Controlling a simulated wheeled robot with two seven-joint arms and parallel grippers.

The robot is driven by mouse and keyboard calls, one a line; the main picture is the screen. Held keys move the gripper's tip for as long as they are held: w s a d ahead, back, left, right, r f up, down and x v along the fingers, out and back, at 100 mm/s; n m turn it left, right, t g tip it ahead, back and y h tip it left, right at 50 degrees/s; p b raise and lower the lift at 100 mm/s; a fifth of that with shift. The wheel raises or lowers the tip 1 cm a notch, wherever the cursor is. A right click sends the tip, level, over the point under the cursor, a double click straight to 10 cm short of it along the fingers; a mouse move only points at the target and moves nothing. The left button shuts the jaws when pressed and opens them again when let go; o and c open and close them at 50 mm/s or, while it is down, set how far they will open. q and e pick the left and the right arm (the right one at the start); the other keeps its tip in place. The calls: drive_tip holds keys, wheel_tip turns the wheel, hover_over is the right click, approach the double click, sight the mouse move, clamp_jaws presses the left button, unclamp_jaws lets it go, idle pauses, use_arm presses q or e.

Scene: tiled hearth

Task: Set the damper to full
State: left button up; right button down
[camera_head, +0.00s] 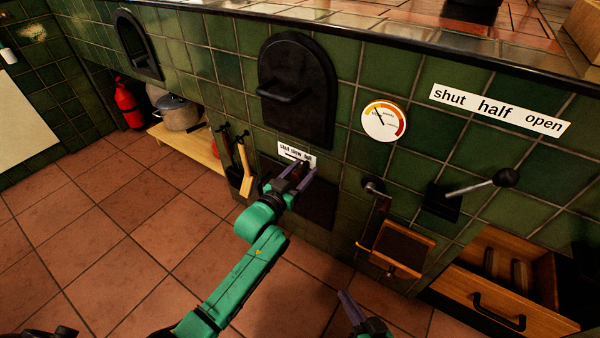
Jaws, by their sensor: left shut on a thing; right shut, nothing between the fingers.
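The damper is a dark plate (316,202) low in the green tiled wall, under a small white label (296,153) that seems to read shut, low, full; its last word is hard to read. My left gripper (300,175) is at the upper left part of this plate, just below the label. It is shut on the damper handle, which its fingers mostly hide, so I cannot tell the exact setting. My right gripper (350,302) is shut and empty, low in the picture, apart from the wall and only partly in view.
A black-knobbed lever (480,188) sits under a label (500,108) reading shut, half, open. A round gauge (384,121), a black oven door (297,90), a wooden box (402,246) and an open drawer (505,300) are near. Hanging tools (245,170) are left. Floor at left is clear.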

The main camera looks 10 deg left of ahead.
use_arm(q)
drive_tip(key=p+v, duration=0.5)
drive_tip(key=v, duration=0.9)
drive_tip(key=shift+s, duration=0.25)
use_arm(e)
drive_tip(key=shift+n+g+h, duration=0.3)
drive_tip(key=shift+n+g, duration=0.1)
drive_tip(key=shift+g, duration=0.4)
drive_tip(key=r, duration=0.2)
drive_tip(key=d+r, duration=0.1)
drive_tip(key=r, duration=0.2)
drive_tip(key=shift+w+d+r, duration=0.1)
drive_tip(key=shift+w+r, duration=0.05)
